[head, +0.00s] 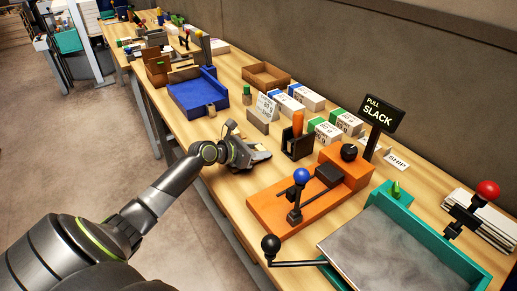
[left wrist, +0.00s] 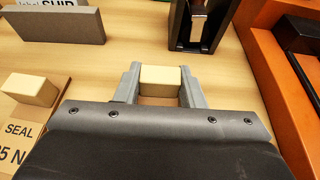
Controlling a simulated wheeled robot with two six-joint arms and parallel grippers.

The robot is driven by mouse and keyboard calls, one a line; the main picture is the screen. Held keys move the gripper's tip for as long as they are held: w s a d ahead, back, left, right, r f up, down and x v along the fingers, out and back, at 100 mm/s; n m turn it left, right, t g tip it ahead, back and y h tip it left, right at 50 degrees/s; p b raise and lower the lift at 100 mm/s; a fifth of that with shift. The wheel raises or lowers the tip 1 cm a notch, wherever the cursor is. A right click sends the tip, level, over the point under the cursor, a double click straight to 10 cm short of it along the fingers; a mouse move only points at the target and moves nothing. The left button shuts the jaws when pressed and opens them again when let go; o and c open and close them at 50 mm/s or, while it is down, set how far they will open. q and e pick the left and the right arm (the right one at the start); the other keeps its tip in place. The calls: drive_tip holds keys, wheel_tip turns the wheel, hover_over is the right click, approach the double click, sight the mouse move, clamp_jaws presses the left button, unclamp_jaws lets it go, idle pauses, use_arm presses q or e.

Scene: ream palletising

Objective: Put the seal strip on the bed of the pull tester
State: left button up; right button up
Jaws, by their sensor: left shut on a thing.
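The seal strip (left wrist: 18,130) is a brown piece marked "SEAL" and "25 N" in the left wrist view, with a pale block (left wrist: 32,89) on it. My left gripper (head: 262,156) is shut on another pale block (left wrist: 160,77), low over the table. Brown material shows below that block; my gripper body hides whether it joins the labelled piece. The orange pull tester (head: 265,208) lies to the right of the gripper in the head view. It has a blue-knobbed lever, a black clamp and a black knob. Its bed is empty. My right gripper is out of view.
A grey block (head: 258,121) and several white reams stand behind. A "PULL SLACK" sign (head: 378,114) rises behind the tester. A teal tray (head: 440,240) is right; a blue tray (head: 198,93) is left.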

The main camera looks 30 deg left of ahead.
use_arm(q)
drive_tip(key=shift+f, duration=0.15)
drive_tip(key=o, duration=1)
drive_tip(key=shift+c, duration=0.2)
drive_tip(key=shift+f, duration=0.1)
drive_tip(key=shift+f+b, duration=0.15)
drive_tip(key=shift+b, duration=0.7)
drive_tip(key=shift+s+a, duration=0.15)
drive_tip(key=shift+s, duration=0.1)
drive_tip(key=v, duration=0.5)
drive_tip(key=p+v, duration=0.1)
drive_tip(key=v, duration=0.9)
drive_tip(key=shift+r, duration=0.4)
drive_tip(key=shift+p+v, duration=0.3)
drive_tip(key=shift+v, duration=0.55)
